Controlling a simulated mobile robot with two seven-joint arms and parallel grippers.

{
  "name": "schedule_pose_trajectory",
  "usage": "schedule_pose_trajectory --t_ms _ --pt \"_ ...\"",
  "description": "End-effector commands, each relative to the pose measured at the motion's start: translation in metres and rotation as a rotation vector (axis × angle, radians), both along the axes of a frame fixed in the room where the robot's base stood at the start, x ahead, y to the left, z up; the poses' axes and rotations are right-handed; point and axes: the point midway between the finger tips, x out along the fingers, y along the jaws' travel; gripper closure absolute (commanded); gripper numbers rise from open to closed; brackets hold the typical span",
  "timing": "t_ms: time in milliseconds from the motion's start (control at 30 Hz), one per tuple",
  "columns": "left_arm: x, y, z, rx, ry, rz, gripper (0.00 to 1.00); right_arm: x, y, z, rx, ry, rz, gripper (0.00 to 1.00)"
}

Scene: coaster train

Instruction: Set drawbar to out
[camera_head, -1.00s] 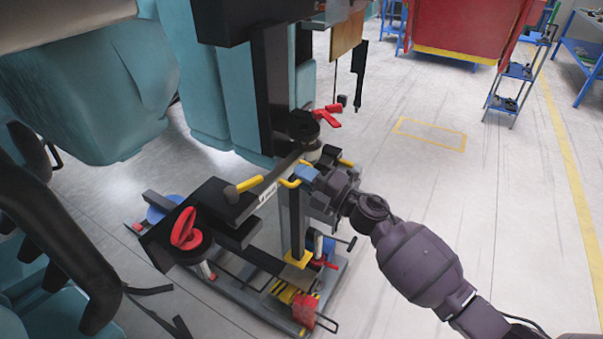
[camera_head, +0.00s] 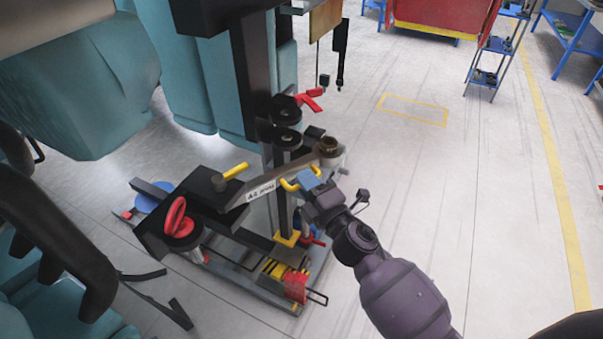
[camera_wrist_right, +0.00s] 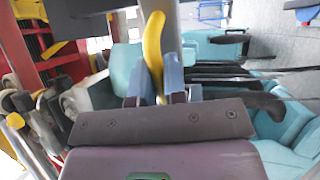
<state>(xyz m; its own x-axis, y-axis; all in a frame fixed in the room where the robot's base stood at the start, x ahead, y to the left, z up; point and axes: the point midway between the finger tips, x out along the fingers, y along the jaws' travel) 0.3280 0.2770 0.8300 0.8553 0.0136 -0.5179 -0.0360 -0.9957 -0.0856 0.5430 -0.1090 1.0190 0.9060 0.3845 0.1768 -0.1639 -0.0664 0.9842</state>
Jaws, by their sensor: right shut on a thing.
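The drawbar (camera_head: 298,165) is a grey bar with a white label, on a black stand in the head view. It runs from a pivot at left to a ring-shaped end (camera_head: 328,147) at right. That end is beside the black round fitting (camera_head: 287,138) on the post, apart from it in the picture. My right gripper (camera_head: 303,182) is shut on the drawbar's yellow handle (camera_head: 287,185). The wrist view shows the yellow handle (camera_wrist_right: 153,45) between the blue fingertips (camera_wrist_right: 155,88). My left gripper is out of view.
A short yellow lever (camera_head: 236,171) rises at the pivot. A red handwheel (camera_head: 177,218) stands at the left of the stand. Red levers (camera_head: 309,99) sit high on the post. Teal seats (camera_head: 80,85) are at left. Open floor (camera_head: 430,170) lies to the right.

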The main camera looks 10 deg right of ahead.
Motion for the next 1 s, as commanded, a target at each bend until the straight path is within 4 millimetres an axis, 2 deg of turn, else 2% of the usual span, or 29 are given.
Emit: schedule_pose_trajectory --t_ms 400,1000 --pt "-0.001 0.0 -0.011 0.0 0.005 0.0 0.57 -0.026 -0.002 -0.002 0.001 0.003 -0.149 1.0" --pt "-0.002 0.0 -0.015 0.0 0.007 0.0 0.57 -0.033 -0.001 -0.001 -0.001 0.001 -0.193 1.0"
